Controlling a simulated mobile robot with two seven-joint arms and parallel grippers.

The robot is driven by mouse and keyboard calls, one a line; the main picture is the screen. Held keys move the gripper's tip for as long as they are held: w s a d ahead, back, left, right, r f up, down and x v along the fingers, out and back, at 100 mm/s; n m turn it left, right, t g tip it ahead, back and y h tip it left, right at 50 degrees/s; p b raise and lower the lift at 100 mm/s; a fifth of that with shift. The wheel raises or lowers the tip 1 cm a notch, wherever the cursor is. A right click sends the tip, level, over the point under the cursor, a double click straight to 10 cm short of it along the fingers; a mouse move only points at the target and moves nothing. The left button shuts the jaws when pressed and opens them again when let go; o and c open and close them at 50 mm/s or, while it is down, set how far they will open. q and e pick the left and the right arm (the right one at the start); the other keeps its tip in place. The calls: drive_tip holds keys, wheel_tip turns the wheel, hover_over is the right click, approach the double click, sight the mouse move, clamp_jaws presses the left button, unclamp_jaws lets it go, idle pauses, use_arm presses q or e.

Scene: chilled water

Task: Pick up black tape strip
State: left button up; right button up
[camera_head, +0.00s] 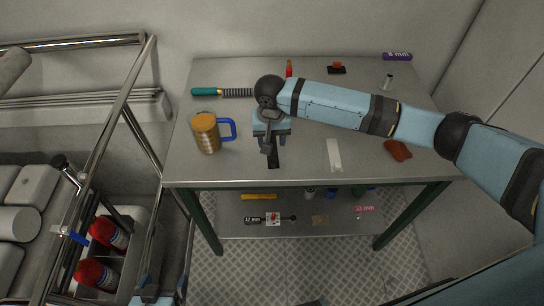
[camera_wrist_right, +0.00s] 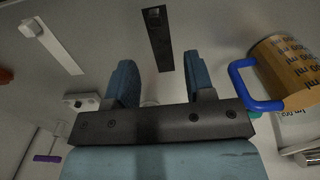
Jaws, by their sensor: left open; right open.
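The black tape strip (camera_head: 274,160) lies flat on the table near its front edge, partly hidden by my right gripper (camera_head: 269,138) in the head view. My left gripper (camera_head: 158,290) shows only partly at the bottom edge of the head view, away from the strip.
An orange mug with a blue handle (camera_head: 206,133) stands left of the strip. A white strip (camera_head: 334,155) and a red-brown item (camera_head: 397,150) lie to the right. A green-handled tool (camera_head: 208,91) lies behind. A lower shelf (camera_head: 235,227) holds small items. A metal rail (camera_head: 118,105) stands at left.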

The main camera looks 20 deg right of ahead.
sight(274, 161)
wheel_tip(274, 161, down, 3)
drive_tip(key=shift+f, duration=0.2)
drive_tip(key=f, duration=0.3)
drive_tip(key=s+f, duration=0.1)
drive_tip(key=shift+d+f+p, duration=0.25)
drive_tip(key=shift+f+p, duration=0.1)
drive_tip(key=shift+p, duration=0.05)
drive_tip(key=shift+f, duration=0.35)
drive_tip(key=shift+c, duration=0.5)
clamp_jaws()
